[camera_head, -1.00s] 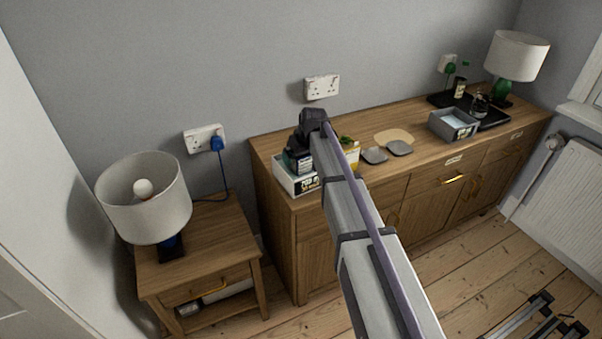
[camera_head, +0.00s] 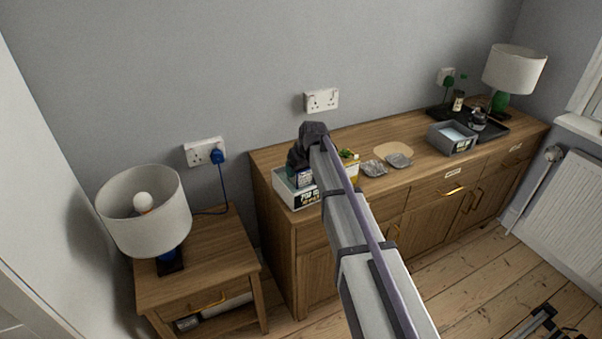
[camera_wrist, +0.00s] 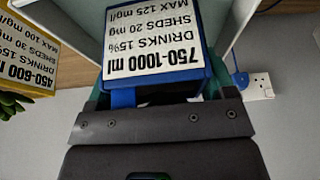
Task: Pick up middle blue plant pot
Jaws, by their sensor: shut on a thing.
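A blue pot (camera_wrist: 190,82) with a white label reading "750-1000 ml" fills the upper middle of the wrist view. My gripper (camera_wrist: 156,94) is shut on it, with a teal finger at each side. In the head view my gripper (camera_head: 298,166) is over the left end of the sideboard, at the white box (camera_head: 292,199), and my arm hides most of the pot. A yellow pot (camera_wrist: 28,70) labelled "450-600 ml" is at the left of the wrist view. Whether the blue pot is clear of what is under it cannot be told.
The wooden sideboard (camera_head: 410,165) also holds two grey pads (camera_head: 374,168), a grey tray (camera_head: 452,138) and a green-based lamp (camera_head: 513,70). A nightstand (camera_head: 205,270) with a lamp (camera_head: 145,212) stands to the left. A wall socket (camera_head: 321,101) is behind my gripper.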

